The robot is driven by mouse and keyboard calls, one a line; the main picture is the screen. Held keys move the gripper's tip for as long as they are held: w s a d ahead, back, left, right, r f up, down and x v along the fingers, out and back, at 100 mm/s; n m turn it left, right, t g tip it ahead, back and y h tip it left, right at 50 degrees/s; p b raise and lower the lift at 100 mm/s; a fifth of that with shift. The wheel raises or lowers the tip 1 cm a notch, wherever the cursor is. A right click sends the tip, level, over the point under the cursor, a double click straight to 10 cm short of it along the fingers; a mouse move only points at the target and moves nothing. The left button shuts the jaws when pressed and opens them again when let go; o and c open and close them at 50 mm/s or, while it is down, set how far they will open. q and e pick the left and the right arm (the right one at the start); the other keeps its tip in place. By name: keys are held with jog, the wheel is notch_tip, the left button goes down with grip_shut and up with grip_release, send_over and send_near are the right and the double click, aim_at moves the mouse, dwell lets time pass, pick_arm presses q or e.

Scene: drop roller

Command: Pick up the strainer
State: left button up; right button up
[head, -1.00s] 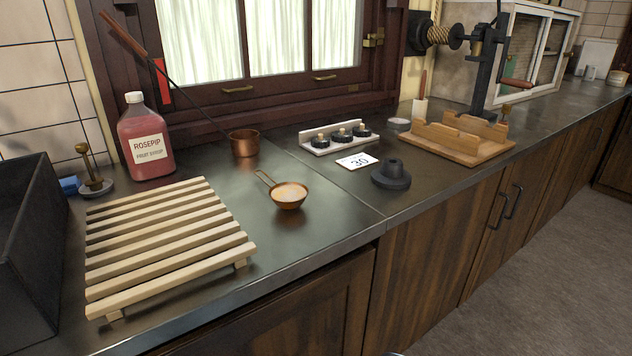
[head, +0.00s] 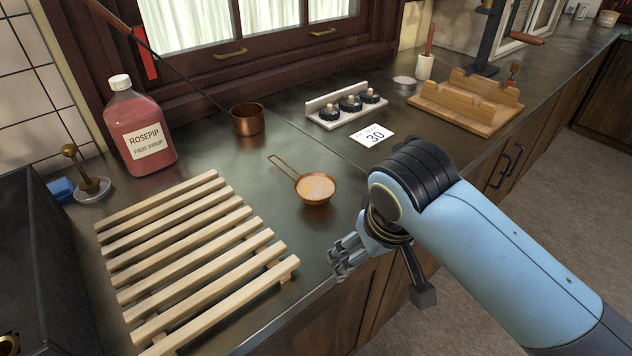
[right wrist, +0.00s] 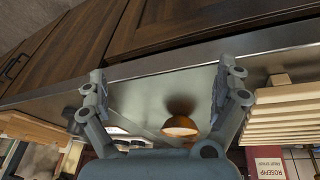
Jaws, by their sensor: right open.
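The strainer (head: 315,188) is a small copper-coloured bowl with a thin looped handle pointing to the back left. It stands on the dark counter and holds something pale. In the right wrist view the strainer (right wrist: 180,125) shows beyond and between the fingers. My right gripper (head: 343,258) is open and empty at the counter's front edge, nearer than the strainer and a little to its right, clear of it. Its two spread fingers also frame the right wrist view (right wrist: 160,78). My left gripper is not in view.
A slatted wooden rack (head: 195,250) lies left of the strainer. A copper pot (head: 248,119) with a long handle, a syrup bottle (head: 139,130), a "30" card (head: 374,136) and a wooden stand (head: 470,105) are farther back. The counter around the strainer is clear.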

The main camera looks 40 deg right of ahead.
aim_at(315, 185)
jog(key=w+r+m, duration=0.1)
jog(key=w, duration=0.1)
jog(key=w+r+m, duration=0.1)
jog(key=w+m, duration=0.1)
jog(key=w, duration=0.1)
jog(key=w+r+m+h+p, duration=0.1)
jog(key=w+r, duration=0.1)
jog(key=w, duration=0.1)
jog(key=shift+w+a+m, duration=0.1)
jog(key=shift+a+m, duration=0.1)
jog(key=shift+m, duration=0.1)
jog(key=w+r+m, duration=0.1)
jog(key=w+r, duration=0.1)
jog(key=w+a+r+m, duration=0.1)
jog(key=w+r+m, duration=0.1)
jog(key=w, duration=0.1)
jog(key=w+r+m+g+h+p, duration=0.1)
jog(key=w+r+m, duration=0.1)
jog(key=shift+w+a, duration=0.15)
jog(key=shift+w, duration=0.25)
jog(key=x, duration=0.4)
jog(key=shift+s, duration=0.1)
jog(key=x, duration=0.6)
jog(key=shift+a, duration=0.15)
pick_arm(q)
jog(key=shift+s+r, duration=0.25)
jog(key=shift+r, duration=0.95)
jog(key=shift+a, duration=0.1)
pick_arm(e)
jog(key=c, duration=1.1)
